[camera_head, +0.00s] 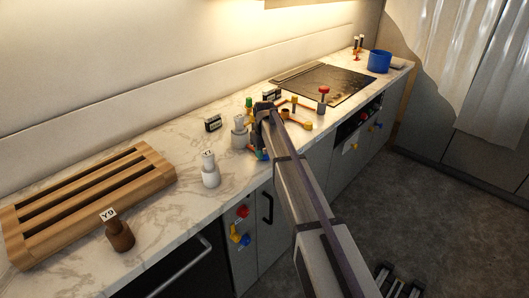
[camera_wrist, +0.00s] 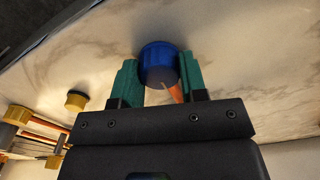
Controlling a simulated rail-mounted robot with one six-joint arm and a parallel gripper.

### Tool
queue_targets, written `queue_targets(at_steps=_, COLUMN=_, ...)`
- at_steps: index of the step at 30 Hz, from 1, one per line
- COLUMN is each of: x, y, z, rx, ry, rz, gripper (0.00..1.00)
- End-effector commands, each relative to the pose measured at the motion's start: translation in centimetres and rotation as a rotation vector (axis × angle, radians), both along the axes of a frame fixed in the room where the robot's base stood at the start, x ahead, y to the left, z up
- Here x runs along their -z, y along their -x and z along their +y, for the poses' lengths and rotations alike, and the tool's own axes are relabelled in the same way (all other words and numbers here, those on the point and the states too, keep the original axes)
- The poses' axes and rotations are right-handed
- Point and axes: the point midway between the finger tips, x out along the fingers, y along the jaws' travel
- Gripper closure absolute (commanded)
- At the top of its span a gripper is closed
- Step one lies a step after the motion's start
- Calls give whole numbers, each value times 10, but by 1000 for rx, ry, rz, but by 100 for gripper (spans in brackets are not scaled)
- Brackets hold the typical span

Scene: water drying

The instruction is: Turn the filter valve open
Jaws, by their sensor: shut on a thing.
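A round blue knob (camera_wrist: 159,62) sits between the green fingers of my gripper (camera_wrist: 160,74) in the wrist view. The fingers touch it from both sides, so my gripper is shut on it. A short orange piece shows just below the knob. I take this knob to be the filter valve, but no label on it is visible. In the head view my arm reaches over the marble counter (camera_head: 190,212) and hides most of the valve area. Small blue and red parts show under the hand there.
Yellow-capped orange pipes (camera_wrist: 20,116) and a yellow knob (camera_wrist: 76,100) lie left in the wrist view. In the head view a labelled white bottle (camera_head: 210,172), a brown bottle (camera_head: 119,236) and a wooden rack (camera_head: 152,160) stand to the left. A blue pot (camera_head: 379,62) is far right.

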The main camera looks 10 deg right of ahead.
Motion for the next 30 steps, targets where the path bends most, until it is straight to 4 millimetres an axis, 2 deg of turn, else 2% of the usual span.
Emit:
queue_targets(at_steps=15, x=0, y=1, z=0, rx=-22, ry=0, rz=1, gripper=84)
queue_targets(at_steps=16, x=0, y=1, z=0, rx=-22, ry=0, rz=1, gripper=59)
queue_targets(at_steps=18, x=0, y=1, z=0, rx=-22, ry=0, rz=1, gripper=52)
queue_targets(at_steps=24, x=0, y=0, z=0, rx=-21, ry=0, rz=1, gripper=35)
queue_targets(at_steps=30, x=0, y=0, z=0, rx=-21, ry=0, rz=0, gripper=35)
